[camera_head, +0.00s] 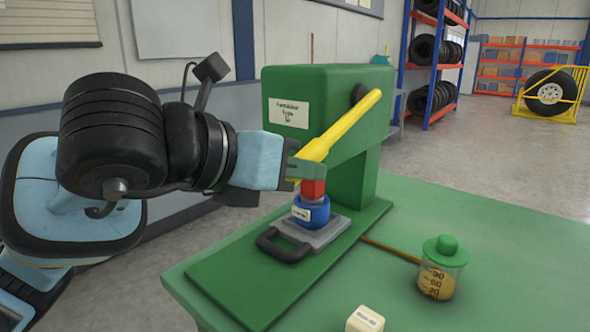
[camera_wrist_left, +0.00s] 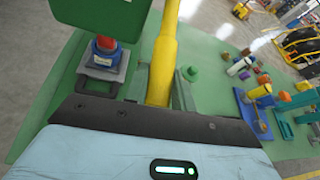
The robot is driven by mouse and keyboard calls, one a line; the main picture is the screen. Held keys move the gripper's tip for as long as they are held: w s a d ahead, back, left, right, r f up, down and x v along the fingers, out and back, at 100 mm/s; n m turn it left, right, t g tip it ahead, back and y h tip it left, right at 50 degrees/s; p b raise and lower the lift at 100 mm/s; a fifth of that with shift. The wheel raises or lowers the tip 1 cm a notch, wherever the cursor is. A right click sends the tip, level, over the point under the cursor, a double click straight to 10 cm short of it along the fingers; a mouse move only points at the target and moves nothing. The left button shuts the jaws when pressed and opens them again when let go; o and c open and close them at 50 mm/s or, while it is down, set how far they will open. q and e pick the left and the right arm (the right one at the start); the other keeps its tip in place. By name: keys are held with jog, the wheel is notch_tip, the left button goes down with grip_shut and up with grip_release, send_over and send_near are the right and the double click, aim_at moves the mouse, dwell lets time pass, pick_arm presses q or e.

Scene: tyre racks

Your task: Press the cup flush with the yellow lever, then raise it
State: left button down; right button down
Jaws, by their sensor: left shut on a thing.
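The green press (camera_head: 350,140) stands on the table with its yellow lever (camera_head: 345,125) slanting down toward the left. My left gripper (camera_head: 306,166) is shut on the lever's lower end; the lever also shows in the left wrist view (camera_wrist_left: 164,55). The blue cup (camera_head: 312,212) with a pale label sits upright on a grey plate (camera_head: 325,232) under the red ram (camera_head: 313,188). The ram's lower end meets the cup's top; I cannot tell whether anything is flush. The cup also shows in the left wrist view (camera_wrist_left: 102,58). My right gripper is not in view.
A jar with a green lid (camera_head: 440,268) and a cream block (camera_head: 365,320) stand on the green table (camera_head: 470,225), right of the press. A thin brown rod (camera_head: 390,249) lies between press and jar. Tyre racks (camera_head: 436,60) stand behind.

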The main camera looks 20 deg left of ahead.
pick_arm(q)
jog(key=shift+f, duration=0.2)
jog(key=c, duration=1.2)
grip_release()
jog(key=shift+w, duration=0.1)
jog(key=shift+o, duration=0.2)
jog(key=v, duration=0.8)
jog(key=shift+p, duration=0.45)
